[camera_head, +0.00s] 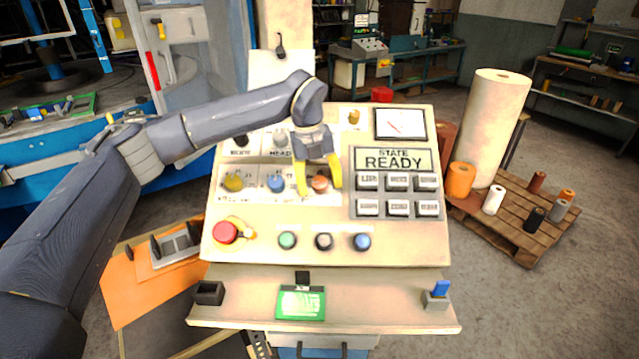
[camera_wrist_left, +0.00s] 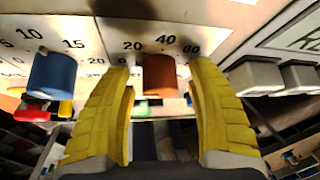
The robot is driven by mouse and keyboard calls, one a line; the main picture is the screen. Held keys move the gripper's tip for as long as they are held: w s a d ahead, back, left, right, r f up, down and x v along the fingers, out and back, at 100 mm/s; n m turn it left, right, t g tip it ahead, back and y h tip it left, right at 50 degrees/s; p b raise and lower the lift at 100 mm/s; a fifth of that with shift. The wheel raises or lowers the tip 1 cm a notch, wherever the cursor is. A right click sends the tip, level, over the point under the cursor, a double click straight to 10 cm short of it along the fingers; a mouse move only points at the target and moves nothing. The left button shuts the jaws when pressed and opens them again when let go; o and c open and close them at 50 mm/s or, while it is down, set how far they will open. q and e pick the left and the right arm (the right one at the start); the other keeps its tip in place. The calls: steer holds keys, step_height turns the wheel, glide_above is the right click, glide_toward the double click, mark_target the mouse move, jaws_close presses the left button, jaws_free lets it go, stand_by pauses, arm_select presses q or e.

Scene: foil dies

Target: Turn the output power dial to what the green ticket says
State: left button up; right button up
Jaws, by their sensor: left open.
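A sloped control panel (camera_head: 330,222) stands in front of me. The copper-coloured dial (camera_head: 320,183) is at the right end of its lower dial row. In the left wrist view the copper dial (camera_wrist_left: 159,76) has a scale with 20, 40 and 60 above it. My left gripper (camera_head: 319,188) is open, its yellow fingers on either side of this dial with gaps visible. It also shows in the left wrist view (camera_wrist_left: 160,95). The green ticket (camera_head: 301,303) sits on the lower ledge under a black clip; its writing is too small to read. My right gripper is not in view.
A blue dial (camera_head: 276,184) and a yellow dial (camera_head: 233,183) are left of the copper one. Several grey buttons (camera_head: 398,193) sit to its right. A red mushroom button (camera_head: 225,232) and green, black and blue push buttons are below. The STATE display (camera_head: 393,161) reads READY.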

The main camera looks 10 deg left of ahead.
arm_select(q)
jaws_close()
stand_by(0.3)
stand_by(0.3)
